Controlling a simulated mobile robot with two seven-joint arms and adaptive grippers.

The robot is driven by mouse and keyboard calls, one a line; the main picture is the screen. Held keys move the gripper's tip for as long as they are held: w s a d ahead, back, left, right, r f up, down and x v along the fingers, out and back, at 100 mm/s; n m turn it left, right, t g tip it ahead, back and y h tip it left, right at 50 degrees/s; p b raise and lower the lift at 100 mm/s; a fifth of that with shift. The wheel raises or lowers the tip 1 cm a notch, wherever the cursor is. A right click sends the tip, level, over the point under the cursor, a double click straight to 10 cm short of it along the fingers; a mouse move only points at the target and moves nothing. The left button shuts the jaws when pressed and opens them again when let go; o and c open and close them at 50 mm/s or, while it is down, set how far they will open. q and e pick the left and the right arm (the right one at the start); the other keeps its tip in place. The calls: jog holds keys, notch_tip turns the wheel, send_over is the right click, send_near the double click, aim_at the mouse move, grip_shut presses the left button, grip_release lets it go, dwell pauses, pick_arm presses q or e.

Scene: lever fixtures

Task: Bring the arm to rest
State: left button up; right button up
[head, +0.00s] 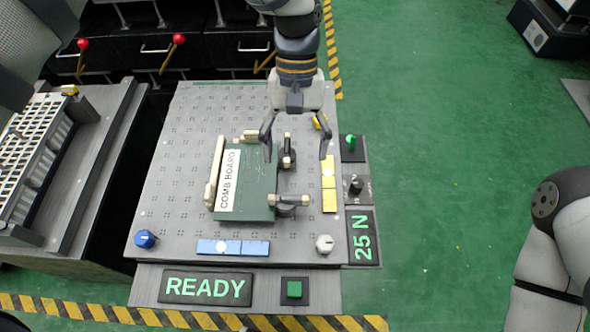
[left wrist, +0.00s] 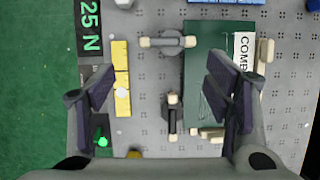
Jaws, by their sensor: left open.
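My left gripper (head: 297,152) hangs fingers-down over the right part of the grey perforated plate (head: 180,150). Its two fingers are wide apart with nothing gripped; in the left wrist view (left wrist: 160,82) they also stand apart. A lever clamp (head: 287,160) shows between the fingers, and in the wrist view (left wrist: 173,112) it is clear of both. A second lever clamp (head: 291,203) lies across the right edge of the green board (head: 258,175) labelled COMB BOARD. In the wrist view the right-hand finger overlaps the board (left wrist: 195,80). My right gripper is out of view.
A READY display (head: 205,288) and green button (head: 294,289) are at the front. A 25 N display (head: 362,238) and green-tipped switch (head: 350,143) are at the right. Blue knob (head: 145,239) and white knob (head: 324,244) sit at the plate's front corners.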

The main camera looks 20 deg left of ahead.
pick_arm(q)
jog(key=shift+w+r, duration=0.2)
jog(key=shift+r, duration=0.35)
